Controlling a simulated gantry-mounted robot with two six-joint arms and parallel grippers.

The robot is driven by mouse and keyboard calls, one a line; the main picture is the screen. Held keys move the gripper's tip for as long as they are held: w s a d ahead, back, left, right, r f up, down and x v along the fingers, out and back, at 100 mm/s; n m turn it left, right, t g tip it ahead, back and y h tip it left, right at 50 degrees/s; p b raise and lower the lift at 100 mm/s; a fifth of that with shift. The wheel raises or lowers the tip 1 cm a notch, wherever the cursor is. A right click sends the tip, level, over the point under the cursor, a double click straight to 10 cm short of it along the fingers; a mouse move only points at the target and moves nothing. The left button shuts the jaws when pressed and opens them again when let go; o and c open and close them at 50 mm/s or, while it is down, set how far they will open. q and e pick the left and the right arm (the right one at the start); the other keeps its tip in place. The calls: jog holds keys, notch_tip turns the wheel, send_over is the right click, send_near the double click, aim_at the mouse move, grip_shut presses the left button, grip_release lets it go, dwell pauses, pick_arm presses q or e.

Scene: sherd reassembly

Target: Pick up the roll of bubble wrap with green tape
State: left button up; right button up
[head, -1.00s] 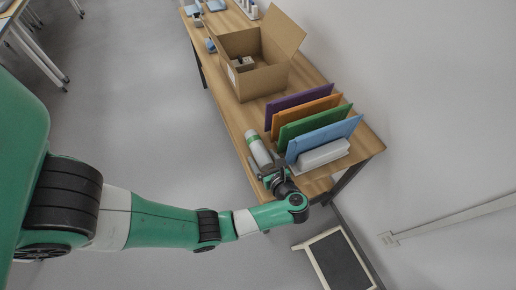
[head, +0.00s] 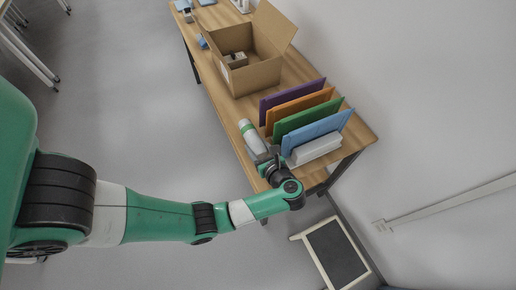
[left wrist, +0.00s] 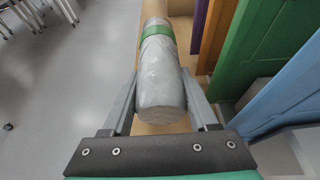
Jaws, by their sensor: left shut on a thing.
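The roll of bubble wrap (head: 252,136) is a pale grey cylinder with a green tape band near its far end. It is at the left edge of the wooden table in the head view. In the left wrist view the roll (left wrist: 158,85) points away from me, its near end between the two fingers. My left gripper (head: 264,156) is shut on the roll near its close end; the fingers (left wrist: 158,100) flank it on both sides in the wrist view. Whether the roll is clear of the table is hard to tell. My right gripper is not in view.
Purple, orange, green and blue upright folders (head: 308,118) stand just right of the roll, with a white block (head: 317,148) beside the blue one. An open cardboard box (head: 248,62) stands further back on the table (head: 222,92). Open floor lies to the left.

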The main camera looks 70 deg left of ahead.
pick_arm(q)
jog(key=s+a+r+p, duration=0.5)
jog(key=s+a+r, duration=0.3)
jog(key=s+r, duration=0.1)
jog(key=shift+s+a+r, duration=0.15)
jog(key=shift+s+a, duration=0.1)
jog(key=shift+s, duration=0.65)
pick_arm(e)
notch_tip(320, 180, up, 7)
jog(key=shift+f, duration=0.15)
